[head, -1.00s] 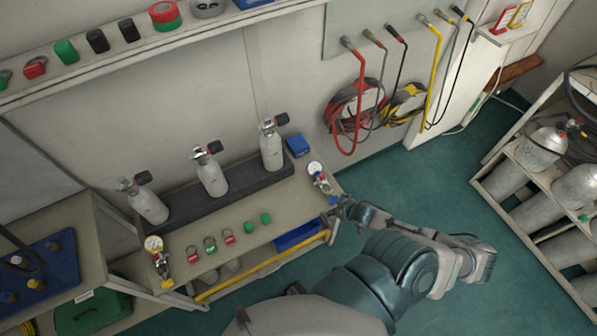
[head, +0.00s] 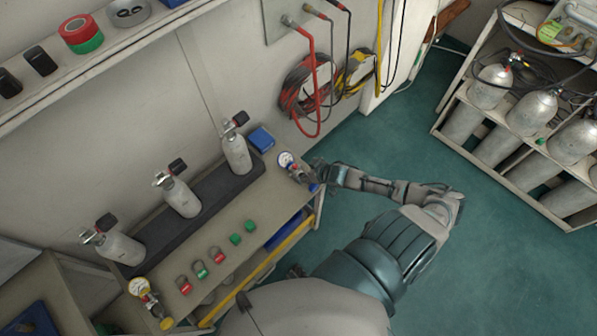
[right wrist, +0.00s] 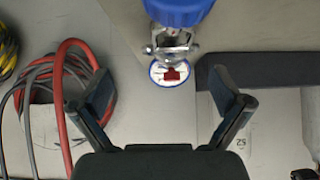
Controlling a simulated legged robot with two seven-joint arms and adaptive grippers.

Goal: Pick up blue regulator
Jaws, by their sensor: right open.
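The blue regulator (head: 297,173) lies at the right end of the beige bench, with a round white-faced gauge and a blue knob toward the front edge. My right gripper (head: 318,172) is just right of it, close to the knob. In the right wrist view the regulator's blue knob (right wrist: 178,10) is at the top, with its metal body and blue-rimmed gauge below. The open fingers of my right gripper (right wrist: 168,98) are spread left and right of the gauge in the picture, with nothing held between them. My left gripper is not in view.
A yellow regulator (head: 144,292) lies at the bench's left end. Several red and green tags, a blue box (head: 261,138) and three grey cylinders in a dark rack (head: 205,207) share the bench. A red hose (head: 309,80) hangs behind.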

